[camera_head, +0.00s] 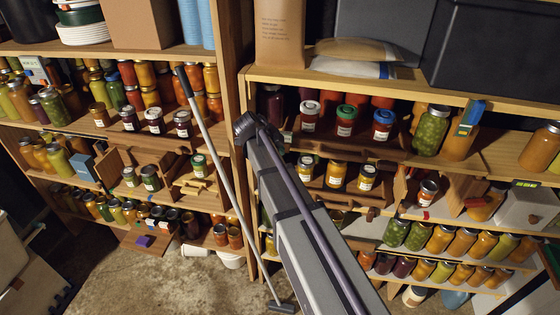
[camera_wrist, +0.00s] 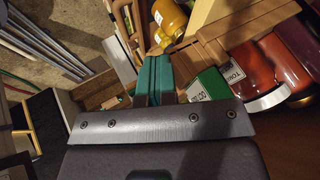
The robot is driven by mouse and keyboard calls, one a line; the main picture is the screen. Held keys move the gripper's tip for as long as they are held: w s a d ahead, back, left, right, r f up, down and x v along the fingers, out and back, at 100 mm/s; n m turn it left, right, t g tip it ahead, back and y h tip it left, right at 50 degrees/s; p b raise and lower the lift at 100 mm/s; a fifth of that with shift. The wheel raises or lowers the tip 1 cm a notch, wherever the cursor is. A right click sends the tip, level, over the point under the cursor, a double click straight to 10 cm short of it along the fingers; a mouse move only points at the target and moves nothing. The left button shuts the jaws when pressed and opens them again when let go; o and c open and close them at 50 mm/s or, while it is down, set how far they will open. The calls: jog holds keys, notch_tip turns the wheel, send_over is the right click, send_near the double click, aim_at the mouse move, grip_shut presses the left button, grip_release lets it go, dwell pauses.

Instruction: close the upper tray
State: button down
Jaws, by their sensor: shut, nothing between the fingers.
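In the wrist view, my gripper (camera_wrist: 155,65) is shut, its two teal fingers together with nothing between them. The fingertips are near wooden tray parts (camera_wrist: 195,55), and I cannot tell whether they touch. A brown curved handle (camera_wrist: 124,25) is just beyond them to the left. In the head view, my arm crosses the middle and its fingers are hard to make out. Wooden trays with handles stand in both shelf units: one holds yellow jars (camera_head: 335,175), and another (camera_head: 190,183) is at left. I cannot tell for certain which is the upper tray.
Jars crowd the left shelves (camera_head: 60,125) and right shelves (camera_head: 470,165). A long grey pole (camera_head: 225,175) leans between the units. Bare floor (camera_head: 150,280) lies at lower left.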

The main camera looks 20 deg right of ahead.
jog(key=s+a+f+p+v, duration=0.1)
jog(key=p+v, duration=0.7)
jog(key=v, duration=0.3)
jog(key=shift+s, duration=0.4)
jog(key=shift+r, duration=0.1)
